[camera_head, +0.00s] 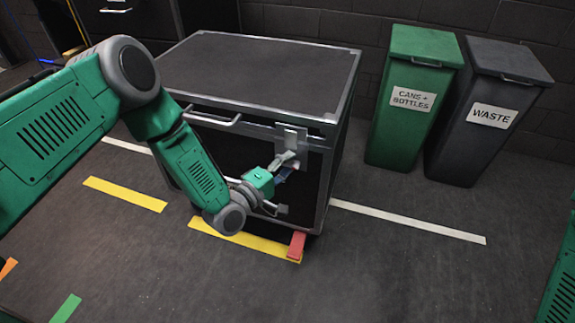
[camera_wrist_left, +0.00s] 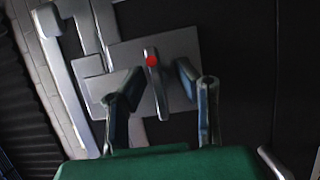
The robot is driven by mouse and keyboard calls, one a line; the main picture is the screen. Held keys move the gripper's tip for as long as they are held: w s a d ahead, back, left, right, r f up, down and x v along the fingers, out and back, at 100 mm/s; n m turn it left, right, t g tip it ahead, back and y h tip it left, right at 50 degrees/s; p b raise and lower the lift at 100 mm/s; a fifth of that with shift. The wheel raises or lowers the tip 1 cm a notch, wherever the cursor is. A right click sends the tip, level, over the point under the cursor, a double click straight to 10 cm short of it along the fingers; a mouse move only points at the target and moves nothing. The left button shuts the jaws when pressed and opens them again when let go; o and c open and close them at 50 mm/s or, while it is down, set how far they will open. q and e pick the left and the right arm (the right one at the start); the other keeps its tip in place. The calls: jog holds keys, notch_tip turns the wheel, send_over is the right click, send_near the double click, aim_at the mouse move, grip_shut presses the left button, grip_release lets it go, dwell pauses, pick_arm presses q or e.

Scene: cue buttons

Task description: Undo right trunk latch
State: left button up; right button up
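The black trunk (camera_head: 255,70) with silver edges stands on the floor, its lid closed. Its right latch (camera_head: 292,137) is a silver plate on the front face near the right edge, partly covered by my gripper. In the left wrist view the latch's upright lever (camera_wrist_left: 158,90) carries a red dot near its top. My left gripper (camera_head: 284,162) is at the latch. Its fingers (camera_wrist_left: 160,73) are apart, one on each side of the lever in the picture; I cannot tell whether they touch it. Only part of my right arm shows at the right edge; its gripper is out of view.
A silver handle (camera_head: 215,118) is on the trunk's front, left of the latch. A green bin (camera_head: 412,110) and a dark waste bin (camera_head: 485,115) stand to the right.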

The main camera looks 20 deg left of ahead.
pick_arm(q)
grip_shut()
jog(key=m+g+y+p, duration=0.1)
jog(key=m+p, duration=0.2)
jog(key=shift+s+m+p, duration=0.1)
jog(key=shift+m+p, duration=0.2)
jog(key=shift+p, duration=0.1)
jog(key=m+y+p, duration=0.1)
jog(key=m+p, duration=0.1)
jog(key=m+g+p, duration=0.1)
jog(key=m+p, duration=0.1)
jog(key=shift+s+g+y, duration=0.1)
jog(key=shift+g+y, duration=0.2)
jog(key=shift+y, duration=0.1)
jog(key=m+y+p, duration=0.2)
jog(key=m, duration=0.1)
jog(key=shift+f, duration=0.1)
jog(key=shift+f+m+y+p, duration=0.15)
jog(key=shift+m+y+p, duration=0.6)
jog(key=shift+m+y, duration=0.55)
jog(key=shift+m, duration=0.3)
